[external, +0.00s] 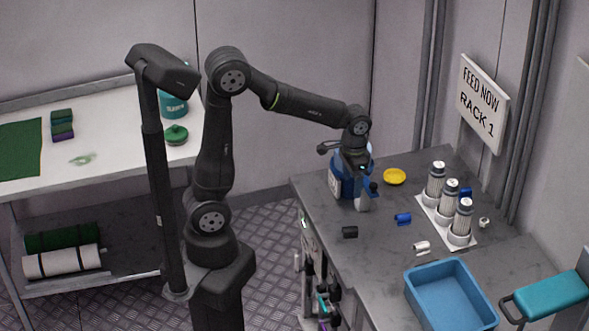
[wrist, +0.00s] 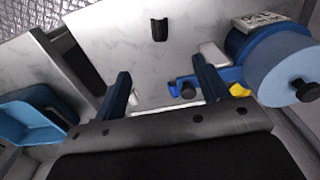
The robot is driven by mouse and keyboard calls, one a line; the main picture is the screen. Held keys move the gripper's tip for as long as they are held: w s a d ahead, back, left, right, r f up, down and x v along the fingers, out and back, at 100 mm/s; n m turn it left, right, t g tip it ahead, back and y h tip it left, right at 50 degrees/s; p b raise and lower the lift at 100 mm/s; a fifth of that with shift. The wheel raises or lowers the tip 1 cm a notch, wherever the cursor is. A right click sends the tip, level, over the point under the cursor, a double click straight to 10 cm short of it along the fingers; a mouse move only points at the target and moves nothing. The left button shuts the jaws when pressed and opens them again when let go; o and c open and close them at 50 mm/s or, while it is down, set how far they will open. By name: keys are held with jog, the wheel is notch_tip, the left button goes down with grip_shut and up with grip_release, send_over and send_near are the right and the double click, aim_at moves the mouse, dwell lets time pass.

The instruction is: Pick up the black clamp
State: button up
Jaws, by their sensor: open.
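The black clamp (external: 350,232) lies on the grey worktop near its front left edge. In the wrist view the black clamp (wrist: 159,29) shows at the top middle, ahead of the fingertips and apart from them. My gripper (external: 366,198) is above the worktop, in front of the blue canister and beyond the clamp. In the wrist view my gripper (wrist: 165,80) has its two blue fingers spread wide, with nothing held between them.
A blue canister (wrist: 280,65) is close to the right finger. A blue clamp (external: 403,218) and a white clamp (external: 422,247) lie to the right. A blue bin (external: 450,297), a yellow dish (external: 395,176) and three cylinders (external: 450,195) stand on the worktop.

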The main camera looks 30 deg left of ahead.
aim_at(350, 231)
jog(key=f+n, duration=0.8)
jog(key=f, duration=0.1)
jog(key=f+n+g, duration=0.1)
jog(key=f+n, duration=0.6)
jog(key=f, duration=0.2)
jog(key=shift+w+d+n+h, duration=0.15)
jog(key=shift+d+n+h, duration=0.05)
jog(key=shift+n+h, duration=0.2)
jog(key=shift+c, duration=0.5)
jog(key=c, duration=0.9)
